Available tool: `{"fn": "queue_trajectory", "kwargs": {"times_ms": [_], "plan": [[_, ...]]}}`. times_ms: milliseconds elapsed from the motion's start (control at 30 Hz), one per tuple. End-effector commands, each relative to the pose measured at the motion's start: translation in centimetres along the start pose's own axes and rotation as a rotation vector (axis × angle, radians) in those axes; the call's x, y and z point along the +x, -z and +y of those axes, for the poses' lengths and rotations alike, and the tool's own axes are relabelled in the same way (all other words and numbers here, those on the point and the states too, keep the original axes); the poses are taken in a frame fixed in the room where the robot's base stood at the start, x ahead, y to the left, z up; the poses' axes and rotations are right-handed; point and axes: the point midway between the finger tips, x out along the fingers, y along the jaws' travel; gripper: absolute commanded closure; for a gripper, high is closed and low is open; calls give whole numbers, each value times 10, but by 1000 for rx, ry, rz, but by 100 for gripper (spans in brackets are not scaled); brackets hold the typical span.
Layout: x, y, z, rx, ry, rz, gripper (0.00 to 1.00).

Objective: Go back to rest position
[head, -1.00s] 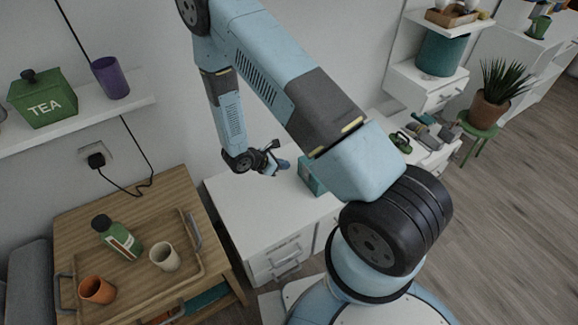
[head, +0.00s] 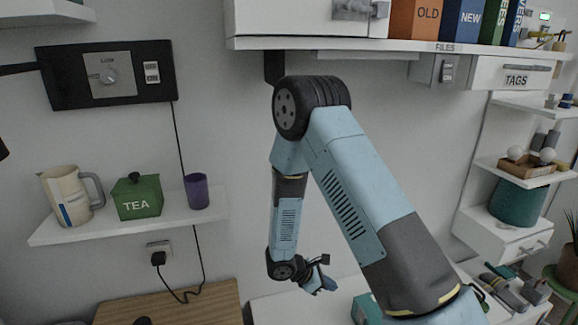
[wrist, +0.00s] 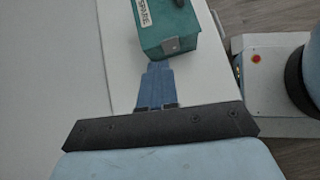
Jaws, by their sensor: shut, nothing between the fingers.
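My gripper (head: 318,280) hangs at the end of my folded blue arm in the head view, above the white desk top (head: 285,308). In the wrist view my gripper (wrist: 156,68) has its blue fingers together, with nothing between them. A teal box (wrist: 165,25) with a dark handle and a label lies just beyond the fingertips in the wrist view. I cannot tell whether the fingertips touch it. The box also shows in the head view (head: 366,308), right of my gripper and partly hidden by my arm.
A shelf (head: 130,228) on the left holds a pitcher (head: 70,195), a green tea box (head: 138,197) and a purple cup (head: 196,190). A long upper shelf (head: 400,45) with files runs above my arm. A wooden table (head: 175,303) stands at lower left.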

Motion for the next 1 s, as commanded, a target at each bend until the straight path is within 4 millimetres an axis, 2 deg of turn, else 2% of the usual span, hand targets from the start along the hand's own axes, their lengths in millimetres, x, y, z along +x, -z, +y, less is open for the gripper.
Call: {"fn": "queue_trajectory", "kwargs": {"times_ms": [33, 100, 467, 767, 1000], "plan": [[-8, -16, 4, 47, 8, 9, 100], [-17, -34, 7, 106, 25, 21, 100], [-61, -126, 7, 403, 106, 93, 100], [-94, -195, -8, 647, 171, 171, 100], [-120, -244, -27, 837, 220, 245, 100]]}}
